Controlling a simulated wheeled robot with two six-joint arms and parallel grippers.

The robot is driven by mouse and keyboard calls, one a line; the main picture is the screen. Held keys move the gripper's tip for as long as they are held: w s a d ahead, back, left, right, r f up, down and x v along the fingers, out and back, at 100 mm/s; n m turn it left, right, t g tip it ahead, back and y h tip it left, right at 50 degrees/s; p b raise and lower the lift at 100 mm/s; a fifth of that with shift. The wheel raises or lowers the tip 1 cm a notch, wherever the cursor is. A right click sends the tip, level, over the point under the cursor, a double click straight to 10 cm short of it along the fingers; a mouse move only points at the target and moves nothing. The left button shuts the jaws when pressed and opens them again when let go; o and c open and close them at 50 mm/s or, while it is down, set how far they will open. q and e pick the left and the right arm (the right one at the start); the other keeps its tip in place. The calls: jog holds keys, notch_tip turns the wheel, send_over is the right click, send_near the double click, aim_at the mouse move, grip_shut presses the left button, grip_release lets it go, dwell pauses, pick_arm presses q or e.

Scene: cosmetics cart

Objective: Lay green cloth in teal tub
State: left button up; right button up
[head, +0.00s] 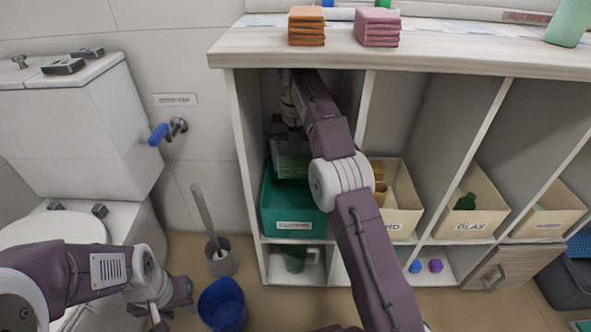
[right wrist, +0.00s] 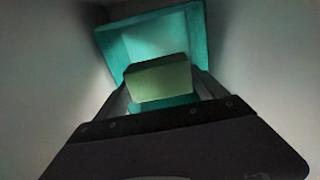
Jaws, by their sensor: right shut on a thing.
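The teal tub (head: 292,222) stands in the left compartment of the shelf unit, with a label on its front. My right arm reaches into that compartment. My right gripper (head: 290,150) is shut on the folded green cloth (head: 291,168), at the tub's opening. In the right wrist view the green cloth (right wrist: 158,80) is between the fingers, with the teal tub (right wrist: 195,50) beyond it. I cannot tell whether the cloth touches the tub. My left gripper (head: 172,302) is low at the left, near the floor; its fingers are not clear.
Cream bins, one labelled GLAS (head: 470,226), stand in compartments to the right. Orange cloths (head: 306,27) and pink cloths (head: 377,28) are stacked on the counter (head: 450,55). A toilet (head: 80,130), a brush holder (head: 221,258) and a blue bucket (head: 222,304) are at the left. Shelf dividers flank the right arm.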

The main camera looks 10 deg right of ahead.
aim_at(296, 171)
notch_tip(296, 171, down, 3)
jog(key=shift+f+b, duration=0.2)
jog(key=shift+b, duration=0.95)
jog(key=shift+r, duration=0.1)
notch_tip(296, 171, down, 4)
jog(key=b, duration=0.3)
jog(key=shift+w, duration=0.15)
jog(key=o, duration=1.3)
jog(key=shift+r, duration=0.1)
jog(key=shift+c, duration=0.2)
pick_arm(q)
notch_tip(296, 171, down, 7)
jog(key=shift+r, duration=0.25)
pick_arm(e)
jog(key=shift+r, duration=0.1)
notch_tip(296, 171, up, 8)
jog(key=p, duration=0.8)
jog(key=shift+f, duration=0.25)
pick_arm(q)
notch_tip(296, 171, up, 8)
jog(key=shift+f, duration=0.2)
pick_arm(e)
jog(key=shift+f, duration=0.1)
